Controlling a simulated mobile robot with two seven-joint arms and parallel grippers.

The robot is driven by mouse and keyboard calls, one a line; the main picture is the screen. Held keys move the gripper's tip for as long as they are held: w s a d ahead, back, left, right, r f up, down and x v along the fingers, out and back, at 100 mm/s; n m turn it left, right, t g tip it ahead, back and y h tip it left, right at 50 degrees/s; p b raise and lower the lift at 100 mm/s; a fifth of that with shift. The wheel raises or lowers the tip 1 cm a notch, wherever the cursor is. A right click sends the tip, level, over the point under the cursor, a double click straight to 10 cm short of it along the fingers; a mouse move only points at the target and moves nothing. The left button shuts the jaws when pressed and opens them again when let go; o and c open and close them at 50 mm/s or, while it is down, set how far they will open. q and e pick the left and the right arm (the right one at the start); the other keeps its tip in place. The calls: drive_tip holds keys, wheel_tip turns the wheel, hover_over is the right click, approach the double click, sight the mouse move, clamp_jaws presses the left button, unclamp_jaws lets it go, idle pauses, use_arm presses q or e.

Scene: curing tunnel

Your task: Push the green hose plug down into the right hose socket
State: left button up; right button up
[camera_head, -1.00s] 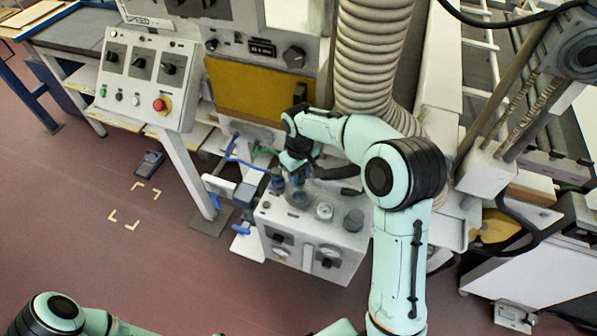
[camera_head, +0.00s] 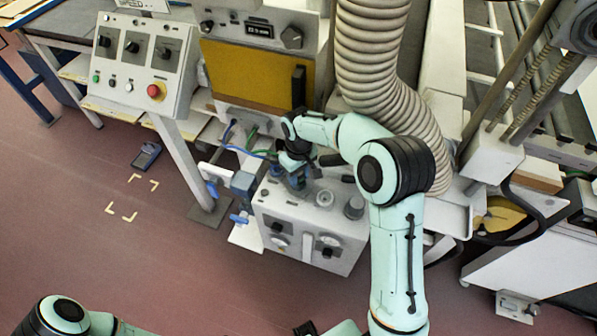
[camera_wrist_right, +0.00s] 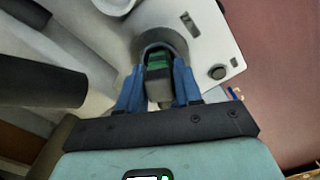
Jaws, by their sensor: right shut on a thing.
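The green hose plug (camera_wrist_right: 158,62) is a dark grey piece with green bands. It sits between the blue fingers of my right gripper (camera_wrist_right: 160,90) in the wrist view. Its far end is at a dark round collar, the hose socket (camera_wrist_right: 172,34), on the pale top of a box; I cannot tell how deep it is in. In the head view my right gripper (camera_head: 298,182) is over the top of the pale box (camera_head: 335,229) and hides the plug and most of the socket.
A ribbed duct (camera_head: 375,60) stands behind my right arm. A control panel with a red button (camera_head: 156,91) is at the left. A blue hose (camera_head: 247,152) runs behind the box. A white gauge (camera_head: 324,198) and dark knob (camera_head: 353,207) stand beside the gripper. Floor at left is mostly clear.

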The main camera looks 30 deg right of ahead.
use_arm(q)
drive_tip(key=shift+s+f, duration=0.1)
drive_tip(key=shift+f, duration=0.05)
use_arm(e)
drive_tip(key=shift+f, duration=0.3)
idle(0.6)
drive_tip(key=o, duration=1.2)
drive_tip(key=shift+c, duration=0.2)
use_arm(q)
drive_tip(key=shift+w+r+p, duration=0.55)
drive_tip(key=shift+w+r, duration=0.1)
drive_tip(key=shift+r, duration=0.25)
use_arm(e)
wheel_tip(320, 180, up, 13)
drive_tip(key=shift+r, duration=0.2)
use_arm(q)
drive_tip(key=shift+s, duration=0.15)
